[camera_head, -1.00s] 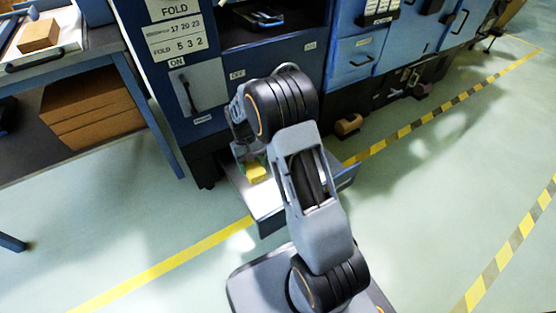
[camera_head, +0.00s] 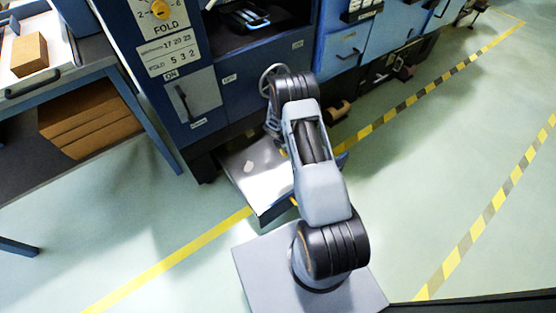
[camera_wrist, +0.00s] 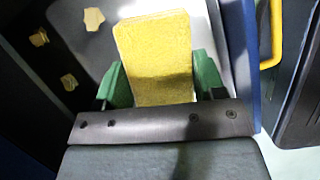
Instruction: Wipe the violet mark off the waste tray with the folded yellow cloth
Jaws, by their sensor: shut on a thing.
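The folded yellow cloth (camera_wrist: 155,50) is held between the green fingertips of my gripper (camera_wrist: 160,82) in the wrist view. My gripper is shut on it, and the cloth sticks out over the pale tray surface. I cannot tell whether it touches the tray. The waste tray (camera_head: 258,180) juts out low from the blue machine in the head view, and its grey floor (camera_wrist: 108,48) shows in the wrist view. No violet mark shows in either view; the cloth and arm cover part of the tray. In the head view my arm hides the gripper.
A pale scrap (camera_head: 250,168) lies on the tray. A yellow bar (camera_wrist: 270,38) is at the right there. A bench with cartons (camera_head: 90,120) stands at the left. The floor in front is clear.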

